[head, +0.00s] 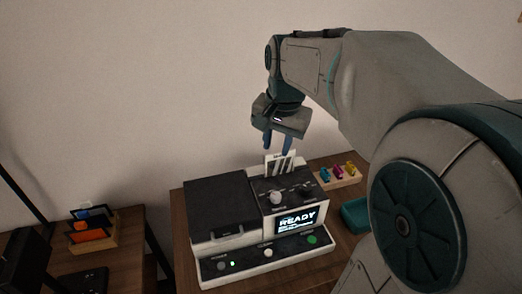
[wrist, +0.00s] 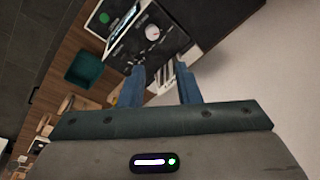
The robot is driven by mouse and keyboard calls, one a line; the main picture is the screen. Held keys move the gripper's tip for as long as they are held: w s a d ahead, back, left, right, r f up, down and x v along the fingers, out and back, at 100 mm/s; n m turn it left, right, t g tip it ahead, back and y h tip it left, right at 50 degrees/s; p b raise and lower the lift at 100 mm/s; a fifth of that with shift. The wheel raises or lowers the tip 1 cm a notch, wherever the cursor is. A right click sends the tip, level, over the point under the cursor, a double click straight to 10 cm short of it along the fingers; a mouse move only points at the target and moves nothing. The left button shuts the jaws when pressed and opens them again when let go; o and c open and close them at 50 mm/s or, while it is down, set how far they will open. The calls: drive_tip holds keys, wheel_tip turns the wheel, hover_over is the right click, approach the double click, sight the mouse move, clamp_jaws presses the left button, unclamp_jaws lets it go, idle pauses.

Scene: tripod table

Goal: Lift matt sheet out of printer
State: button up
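The printer (head: 222,240) is a cream and black machine on a wooden table, with a screen reading READY (head: 297,219). A white sheet with dark stripes (head: 281,164) stands up out of the printer's back right part. It also shows in the wrist view (wrist: 166,75), partly between and beyond the fingers. My gripper (head: 277,150) has two blue fingers pointing down, just above the sheet's top edge. The fingers are apart in the wrist view (wrist: 161,67), with nothing clearly held between them. Whether they touch the sheet cannot be told.
Knobs (head: 276,198) sit on the printer in front of the sheet. A wooden rack with coloured pieces (head: 338,174) and a teal tray (head: 354,215) lie to the right. A second table at left holds a wooden holder with orange and dark cards (head: 92,234). A wall stands behind.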

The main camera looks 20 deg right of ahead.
drive_tip(key=w+d+f+m+g+b, duration=0.1)
drive_tip(key=w+d+f+m+b, duration=0.15)
drive_tip(key=w+d+m, duration=0.35)
drive_tip(key=w+d+f+m+g+b, duration=0.1)
drive_tip(key=w+d+f+m, duration=0.15)
drive_tip(key=w, duration=0.55)
drive_tip(key=m, duration=0.1)
hover_over(280, 159)
drive_tip(key=d, duration=0.1)
wheel_tip(280, 159, down, 9)
drive_tip(key=shift+w, duration=0.15)
drive_tip(key=shift+a+f, duration=0.2)
drive_tip(key=shift+f, duration=1.1)
drive_tip(key=shift+a+f, duration=0.2)
drive_tip(key=shift+f, duration=1.1)
clamp_jaws()
